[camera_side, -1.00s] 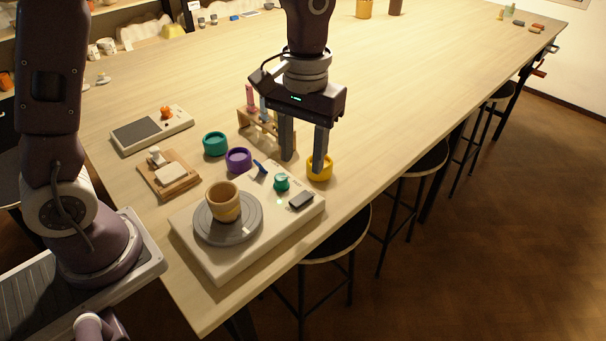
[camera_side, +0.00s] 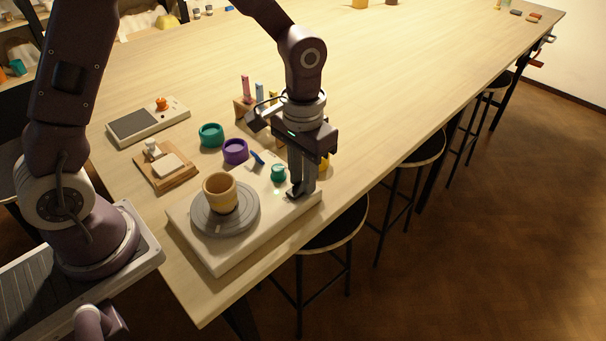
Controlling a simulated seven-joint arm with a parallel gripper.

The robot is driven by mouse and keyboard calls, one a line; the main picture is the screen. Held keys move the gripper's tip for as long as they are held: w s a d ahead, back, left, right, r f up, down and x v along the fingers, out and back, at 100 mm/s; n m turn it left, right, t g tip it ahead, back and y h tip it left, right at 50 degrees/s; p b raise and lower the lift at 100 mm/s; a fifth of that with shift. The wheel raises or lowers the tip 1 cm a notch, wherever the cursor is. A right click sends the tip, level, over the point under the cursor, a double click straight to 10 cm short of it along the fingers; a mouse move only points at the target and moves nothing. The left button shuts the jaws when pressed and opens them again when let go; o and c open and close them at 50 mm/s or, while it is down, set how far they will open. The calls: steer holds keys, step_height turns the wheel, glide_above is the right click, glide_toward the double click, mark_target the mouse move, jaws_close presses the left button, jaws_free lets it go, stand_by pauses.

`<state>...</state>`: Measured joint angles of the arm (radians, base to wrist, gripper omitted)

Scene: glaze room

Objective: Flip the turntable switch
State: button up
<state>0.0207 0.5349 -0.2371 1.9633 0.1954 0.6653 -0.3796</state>
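The turntable unit is a pale flat box (camera_side: 272,225) on the table. It carries a grey wheel (camera_side: 246,222) with a tan cup (camera_side: 220,193) on it. Its control end has a blue lever (camera_side: 257,158), a teal knob (camera_side: 278,173) and a black rocker-like switch at the right corner. My gripper (camera_side: 301,191) points down at that corner, its fingertips at the black switch and hiding most of it. I cannot tell whether they touch it. The fingers show close together from this angle, so their opening is unclear.
A teal ring-shaped pot (camera_side: 211,135) and a purple one (camera_side: 235,151) stand behind the unit. A yellow one (camera_side: 324,163) is partly hidden behind my gripper. A wooden board (camera_side: 168,177) and a grey-topped device (camera_side: 134,125) lie to the left.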

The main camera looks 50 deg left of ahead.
mark_target(296, 189)
jaws_close()
steer(key=shift+s+r+t, duration=0.1)
steer(key=shift+s+t, duration=0.1)
steer(key=shift+t, duration=0.7)
steer(key=o, duration=0.7)
jaws_free()
steer(key=r, duration=0.4)
steer(key=s+r, duration=0.1)
steer(key=r, duration=0.2)
steer(key=shift+s+r, duration=0.1)
steer(key=s+a+r+t, duration=0.2)
steer(key=s+r, duration=0.3)
steer(key=s, duration=0.3)
steer(key=s+a+r+t, duration=0.1)
steer(key=s+a+r, duration=0.3)
steer(key=s, duration=0.5)
steer(key=shift+s+a+r+t, duration=0.3)
steer(key=shift+r+t, duration=0.1)
steer(key=shift+r, duration=0.1)
